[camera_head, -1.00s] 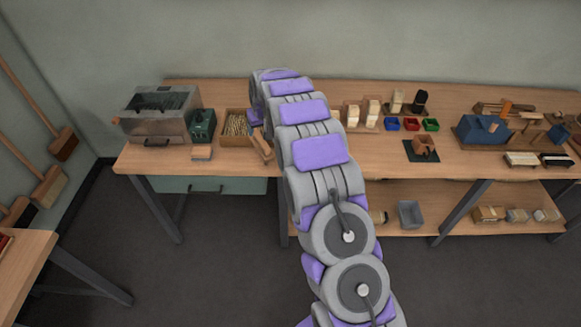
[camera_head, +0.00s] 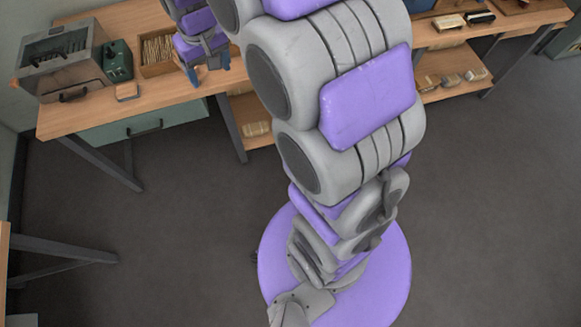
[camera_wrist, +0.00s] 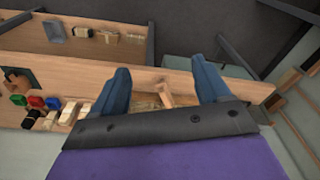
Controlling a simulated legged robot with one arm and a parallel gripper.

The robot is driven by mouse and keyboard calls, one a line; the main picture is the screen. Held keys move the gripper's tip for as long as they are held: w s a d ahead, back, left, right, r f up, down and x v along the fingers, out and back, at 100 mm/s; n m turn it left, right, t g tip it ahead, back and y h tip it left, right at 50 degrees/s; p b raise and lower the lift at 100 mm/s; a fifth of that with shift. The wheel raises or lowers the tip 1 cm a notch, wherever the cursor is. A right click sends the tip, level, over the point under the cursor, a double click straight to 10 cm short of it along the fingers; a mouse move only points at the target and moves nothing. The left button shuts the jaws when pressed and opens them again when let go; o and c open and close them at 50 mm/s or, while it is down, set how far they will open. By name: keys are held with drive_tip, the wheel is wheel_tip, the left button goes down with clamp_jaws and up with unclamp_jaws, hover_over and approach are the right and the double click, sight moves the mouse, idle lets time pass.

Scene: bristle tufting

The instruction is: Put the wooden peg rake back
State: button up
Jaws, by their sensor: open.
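A pale wooden piece, which looks like the peg rake (camera_wrist: 168,94), lies at the bench edge in the wrist view, between my two blue fingers. Its toothed part cannot be made out, and in the head view it is hidden behind my gripper. My gripper (camera_wrist: 158,72) is open and empty, with its fingers on either side of the wooden piece and apart from it. In the head view my gripper (camera_head: 209,68) hangs at the front edge of the bench (camera_head: 75,118), just right of the wooden box of bristle bundles (camera_head: 157,52).
A grey hooded machine (camera_head: 62,62) and a green box (camera_head: 117,60) stand left of the bristle box. A small wooden block (camera_head: 127,92) lies in front. Red, blue and green trays (camera_wrist: 36,102) sit further along the bench.

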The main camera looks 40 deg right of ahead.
drive_tip(key=s+g, duration=0.3)
drive_tip(key=s, duration=2.8)
drive_tip(key=shift+s+d+r+m, duration=0.15)
drive_tip(key=shift+d+m, duration=0.1)
drive_tip(key=shift+m, duration=0.05)
